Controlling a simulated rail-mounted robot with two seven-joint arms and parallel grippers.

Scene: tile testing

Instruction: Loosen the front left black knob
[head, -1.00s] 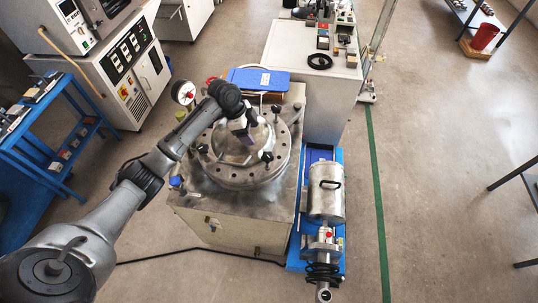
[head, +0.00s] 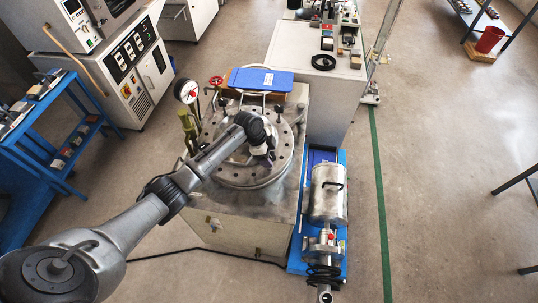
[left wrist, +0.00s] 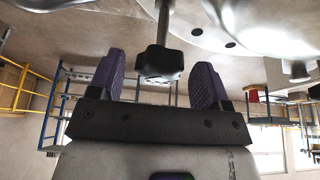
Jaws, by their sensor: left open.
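A round metal lid (head: 235,178) with a ring of bolt holes tops the test machine. Two black knobs stand at its back: a back left knob (head: 224,103) and a back right knob (head: 277,108). In the left wrist view a black knob (left wrist: 158,64) on a metal rod sits between the open purple fingers (left wrist: 160,68), with gaps on both sides. It appears to be the front right knob. My left arm covers the front left part of the lid, where no knob shows. My right gripper is out of view.
A pressure gauge (head: 186,91) and a red valve wheel (head: 216,81) stand at the lid's back left. A blue binder (head: 260,79) lies behind it. A metal cylinder (head: 327,194) on a blue base stands right.

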